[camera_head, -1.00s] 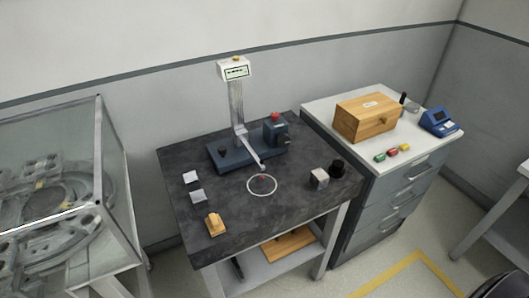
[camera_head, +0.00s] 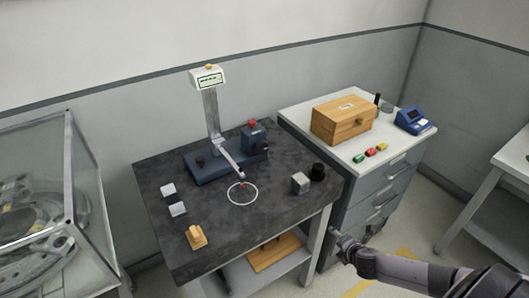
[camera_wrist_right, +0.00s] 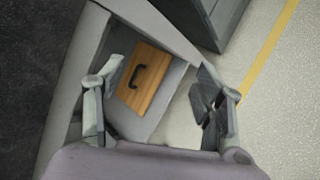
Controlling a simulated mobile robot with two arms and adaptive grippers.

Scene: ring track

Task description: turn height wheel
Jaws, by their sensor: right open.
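A height gauge stands on the dark stone table (camera_head: 160,235), with a blue base (camera_head: 215,172), a grey upright column (camera_head: 211,112) and a thin arm reaching over a white ring mark (camera_head: 242,194). A blue block with a red top (camera_head: 253,137) stands at the base's right end, with a dark knob on its right side. A black knob (camera_head: 200,162) sits on the base's left part. I cannot tell which knob is the height wheel. My right gripper (camera_head: 340,243) is open and empty beside the table's front right leg, well away from the gauge. It also shows in the wrist view (camera_wrist_right: 162,100).
A grey block (camera_head: 300,183), a black cylinder (camera_head: 317,172), light blocks (camera_head: 177,209) and a yellow piece (camera_head: 196,237) lie on the table. A wooden board (camera_wrist_right: 150,80) lies on the lower shelf. The drawer cabinet (camera_head: 355,200) stands close on the right.

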